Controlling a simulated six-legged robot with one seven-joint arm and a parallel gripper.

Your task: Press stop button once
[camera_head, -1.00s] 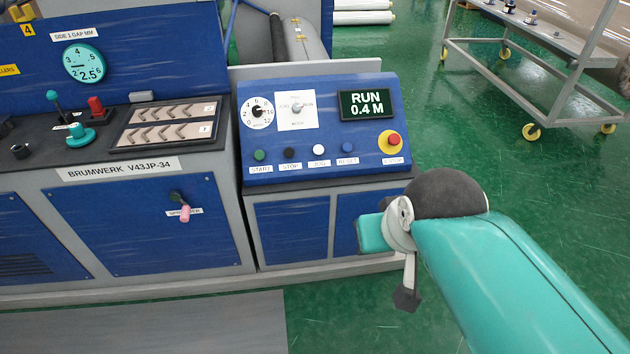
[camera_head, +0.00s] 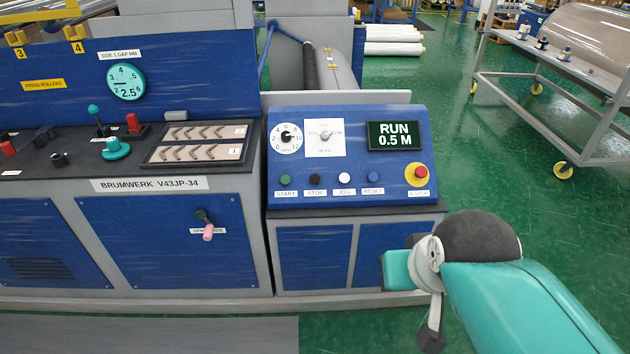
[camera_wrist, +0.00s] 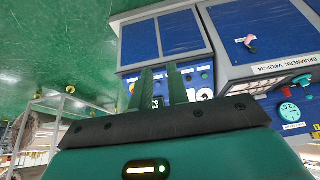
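The stop button (camera_head: 315,180) is a small black round button labelled STOP. It is on the sloped blue control panel (camera_head: 345,200), between the green START button (camera_head: 285,181) and the white JOG button (camera_head: 344,180). The display (camera_head: 394,135) reads RUN 0.5 M. In the wrist view, my gripper (camera_wrist: 160,72) shows two dark fingers with a gap between them, empty. The panel lies beyond the fingers, inverted, and they hide part of it. In the head view, my folded arm is in front of the panel's lower right; its fingers cannot be made out.
A red emergency stop (camera_head: 417,174) on a yellow base is at the panel's right end. The blue RESET button (camera_head: 373,178) is beside JOG. A grey wheeled rack (camera_head: 570,80) stands at the back right. Green floor (camera_head: 480,150) is clear between panel and rack.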

